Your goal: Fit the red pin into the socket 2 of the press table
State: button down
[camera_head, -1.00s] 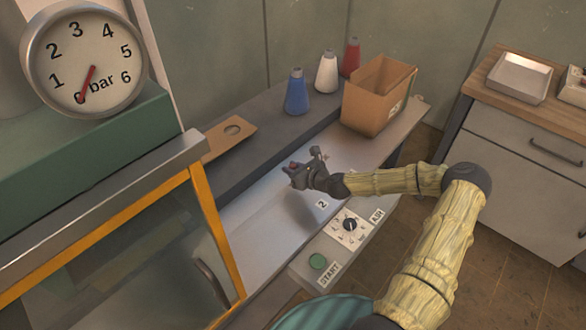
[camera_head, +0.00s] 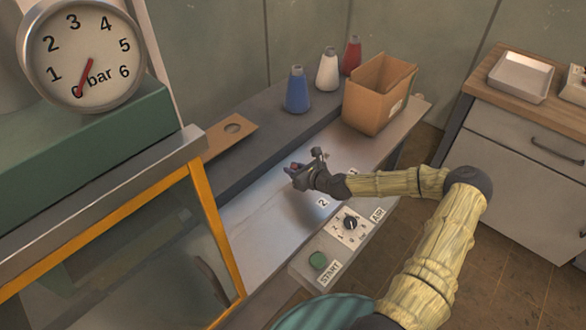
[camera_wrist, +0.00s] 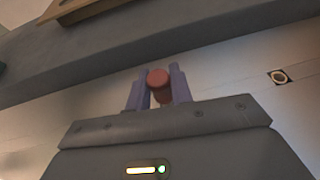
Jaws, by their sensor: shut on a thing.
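My gripper (camera_head: 291,170) is above the pale press table (camera_head: 255,235), near the label 2 (camera_head: 322,202). It is shut on the red pin (camera_wrist: 158,82), which sits between the two fingers in the wrist view. Only a small bit of red shows in the head view. The pin is held clear of the table. Socket 2 itself cannot be made out in the head view.
A cardboard box (camera_head: 372,105) and blue (camera_head: 298,92), white (camera_head: 327,70) and red (camera_head: 352,55) cones stand behind. A brown plate with a hole (camera_head: 228,132) lies on the grey ledge. A yellow-framed door (camera_head: 215,230) is at left. The AIR dial (camera_head: 350,222) and green START button (camera_head: 318,261) are in front.

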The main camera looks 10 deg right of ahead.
jog(key=shift+f+b, duration=1.3)
jog(key=shift+f, duration=0.65)
jog(key=shift+f, duration=0.15)
jog(key=shift+f, duration=0.15)
jog(key=c, duration=1.2)
grip_release()
jog(key=shift+o, duration=0.2)
jog(key=v, duration=1.7)
jog(key=shift+s, duration=0.15)
